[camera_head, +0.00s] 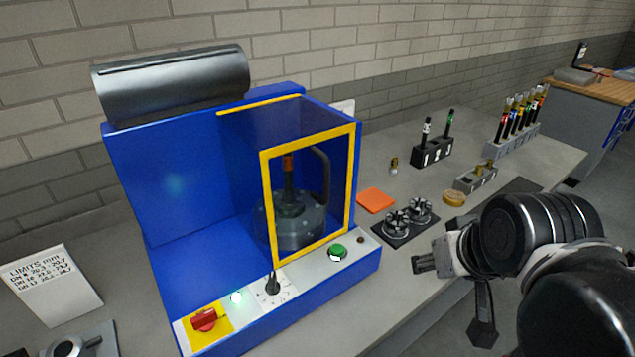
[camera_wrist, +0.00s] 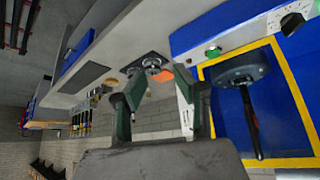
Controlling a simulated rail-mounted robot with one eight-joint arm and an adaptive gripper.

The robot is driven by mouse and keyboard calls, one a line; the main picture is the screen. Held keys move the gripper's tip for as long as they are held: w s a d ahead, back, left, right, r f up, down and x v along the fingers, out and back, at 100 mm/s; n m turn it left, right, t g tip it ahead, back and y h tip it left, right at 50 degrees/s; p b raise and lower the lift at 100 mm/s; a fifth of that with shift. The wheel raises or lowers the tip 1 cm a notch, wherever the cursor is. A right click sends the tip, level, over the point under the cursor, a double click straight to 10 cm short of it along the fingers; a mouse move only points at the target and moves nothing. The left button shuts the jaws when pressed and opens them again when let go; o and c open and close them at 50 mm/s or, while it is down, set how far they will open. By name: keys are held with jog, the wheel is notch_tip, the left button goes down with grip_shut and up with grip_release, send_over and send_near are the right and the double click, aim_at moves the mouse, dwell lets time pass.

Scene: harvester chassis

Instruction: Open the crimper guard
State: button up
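The crimper guard (camera_head: 354,190) is a clear panel in a yellow frame on the front right of the blue crimper machine (camera_head: 175,190). It stands upright in front of the dark crimping head (camera_head: 290,222) and looks closed. A dark curved bar (camera_head: 323,175) shows at its right side; I cannot tell if it is the guard's handle. The yellow frame (camera_wrist: 290,78) also shows at the right of the wrist view. My gripper (camera_head: 422,263) is right of the machine, apart from the guard. Its fingers (camera_wrist: 157,92) are spread and empty in the wrist view.
The control strip has a red switch (camera_head: 205,320), a black selector (camera_head: 272,285) and a green button (camera_head: 338,251). On the bench at right are an orange pad (camera_head: 376,200), a black tray (camera_head: 388,239) with round parts, and tool racks (camera_head: 432,152). A limits sign (camera_head: 50,287) stands left.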

jog(key=w+a+r+n+g+y+p, duration=0.1)
jog(key=w+a+r+n+p, duration=0.2)
jog(key=a+r, duration=0.3)
jog(key=w+a+r+n+g+y+p, duration=0.1)
jog(key=w+a+r+n+g+p, duration=0.2)
jog(key=r, duration=0.5)
jog(key=w+a+r+n+y+p, duration=0.1)
jog(key=w+a+r+n+p, duration=0.3)
jog(key=r, duration=0.3)
jog(key=m+p, duration=0.2)
send_near(293, 183)
jog(key=d+f, duration=0.1)
jog(key=f, duration=0.1)
jog(key=w+d+f, duration=0.1)
jog(key=f, duration=0.1)
jog(key=d+f, duration=0.1)
jog(key=f, duration=0.2)
jog(key=shift+w, duration=0.15)
grip_shut()
